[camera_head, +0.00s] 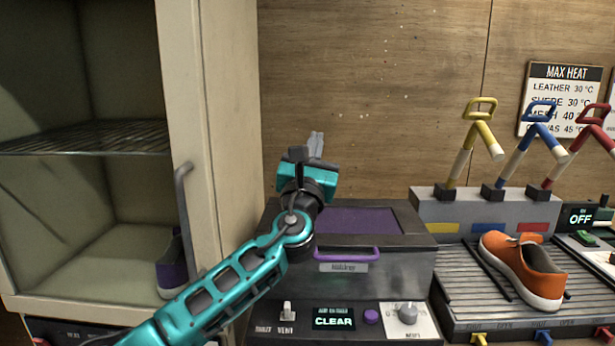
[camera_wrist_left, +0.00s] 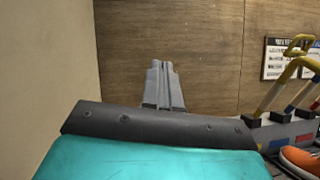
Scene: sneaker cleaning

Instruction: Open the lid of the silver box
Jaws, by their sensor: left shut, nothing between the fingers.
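The silver box (camera_head: 415,270) sits in the middle of the head view. Its lid (camera_head: 408,240), with a purple top panel, lies flat and looks closed. A purple handle (camera_head: 347,254) runs along its front edge. My left gripper (camera_head: 316,142) is above the box's left rear part, pointing up and away toward the wooden wall. Its fingers are shut and empty, and they also show in the left wrist view (camera_wrist_left: 163,85). My left arm hides the box's left side. Whether the gripper touches the lid is hard to tell, but the fingertips are clear of it. My right gripper is out of view.
An open cabinet (camera_head: 228,100) stands close on the left, with a purple shoe (camera_head: 172,265) inside. A control panel with a CLEAR display (camera_head: 334,318) is below the box. At right are an orange sneaker (camera_head: 522,268) on a ribbed rack and yellow, blue and red levers.

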